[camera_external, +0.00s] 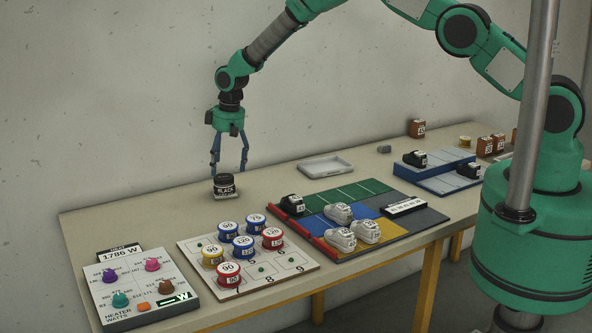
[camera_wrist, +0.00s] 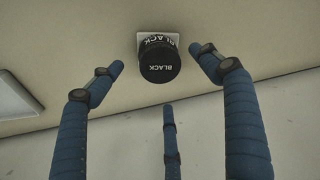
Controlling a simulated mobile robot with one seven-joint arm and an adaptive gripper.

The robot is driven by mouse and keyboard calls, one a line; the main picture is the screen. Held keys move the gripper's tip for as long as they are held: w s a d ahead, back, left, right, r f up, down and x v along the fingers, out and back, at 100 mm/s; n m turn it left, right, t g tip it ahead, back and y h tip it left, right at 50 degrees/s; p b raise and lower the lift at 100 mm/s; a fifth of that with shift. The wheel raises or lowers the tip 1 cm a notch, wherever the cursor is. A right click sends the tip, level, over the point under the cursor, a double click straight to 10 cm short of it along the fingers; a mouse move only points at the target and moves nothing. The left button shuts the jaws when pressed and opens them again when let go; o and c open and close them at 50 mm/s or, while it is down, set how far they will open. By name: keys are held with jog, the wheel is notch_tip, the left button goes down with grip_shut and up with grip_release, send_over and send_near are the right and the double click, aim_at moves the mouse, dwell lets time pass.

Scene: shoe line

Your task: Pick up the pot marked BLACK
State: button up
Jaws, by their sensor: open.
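The pot marked BLACK (camera_external: 224,188) is a small black jar with a white label, standing upright at the back of the table. My gripper (camera_external: 229,170) has blue fingers, points down just above the pot, and is open and empty. The fingers also show in the wrist view (camera_wrist: 160,72), spread apart with a gap to the pot on both sides.
A white tray (camera_external: 326,174) lies right of the pot. A white board (camera_external: 290,271) with several numbered round tins is in front. A heater panel (camera_external: 181,313) sits front left. A coloured mat (camera_external: 395,222) with shoes is to the right. The wall is close behind.

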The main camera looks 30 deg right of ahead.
aim_at(223, 177)
jog(key=shift+f, duration=0.1)
dwell(0.3)
jog(key=shift+w+a+f, duration=0.1)
jog(key=shift+a+f, duration=0.05)
jog(key=shift+f, duration=1.15)
jog(key=shift+w+a+f, duration=0.1)
jog(key=shift+f, duration=1.15)
jog(key=c, duration=1.9)
jog(key=shift+r, duration=0.15)
grip_shut()
